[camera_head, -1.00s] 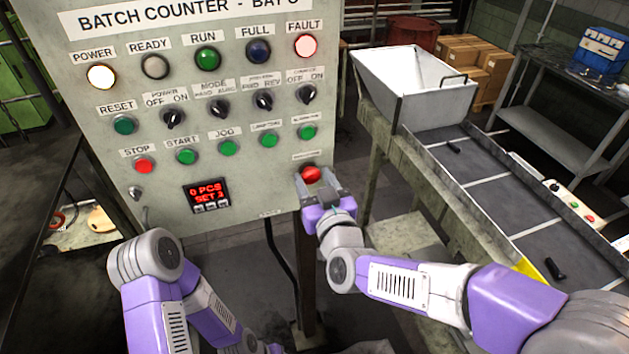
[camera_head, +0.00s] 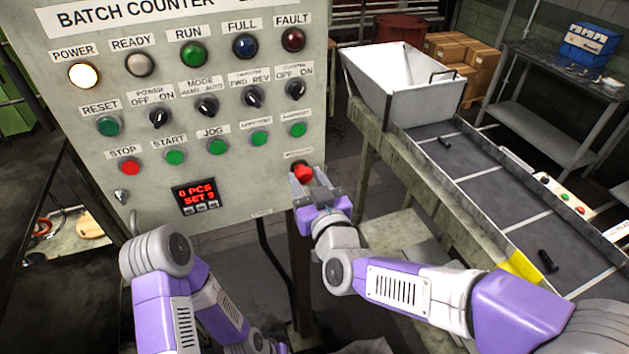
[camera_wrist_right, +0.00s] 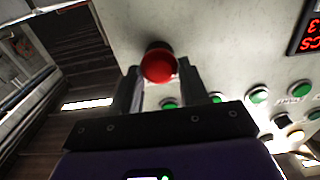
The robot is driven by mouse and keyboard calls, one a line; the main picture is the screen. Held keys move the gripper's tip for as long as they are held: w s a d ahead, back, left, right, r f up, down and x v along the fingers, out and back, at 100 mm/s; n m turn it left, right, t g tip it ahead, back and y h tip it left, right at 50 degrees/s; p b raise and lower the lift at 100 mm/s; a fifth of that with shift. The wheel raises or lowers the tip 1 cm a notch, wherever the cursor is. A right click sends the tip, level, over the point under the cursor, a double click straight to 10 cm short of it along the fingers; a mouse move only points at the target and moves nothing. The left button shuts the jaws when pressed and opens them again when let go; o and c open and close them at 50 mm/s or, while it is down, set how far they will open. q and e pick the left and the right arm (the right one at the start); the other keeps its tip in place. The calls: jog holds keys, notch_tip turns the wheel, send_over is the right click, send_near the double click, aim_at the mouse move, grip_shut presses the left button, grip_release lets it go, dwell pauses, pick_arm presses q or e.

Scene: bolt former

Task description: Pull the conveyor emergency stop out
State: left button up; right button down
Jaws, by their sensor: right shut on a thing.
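The red mushroom-shaped emergency stop (camera_head: 303,173) sits at the lower right corner of the grey control panel (camera_head: 240,187). My right gripper (camera_head: 309,184) is at it, with a finger on each side, shut on the red head. In the right wrist view the red head (camera_wrist_right: 159,63) shows between the two dark fingers (camera_wrist_right: 158,88). The small label above the stop is too small to read. My left arm shows at the lower left, but its gripper is not in view.
The panel carries lamps, selector knobs and push buttons; the FAULT lamp (camera_head: 293,40) is dark and the POWER lamp (camera_head: 83,75) is lit. A conveyor (camera_head: 480,175) with a white hopper (camera_head: 400,85) and dark bolts stands to the right.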

jog(key=shift+s+f, duration=0.1)
jog(key=c, duration=0.6)
grip_release()
jog(key=v, duration=0.7)
jog(key=shift+s, duration=0.35)
jog(key=shift+d, duration=0.15)
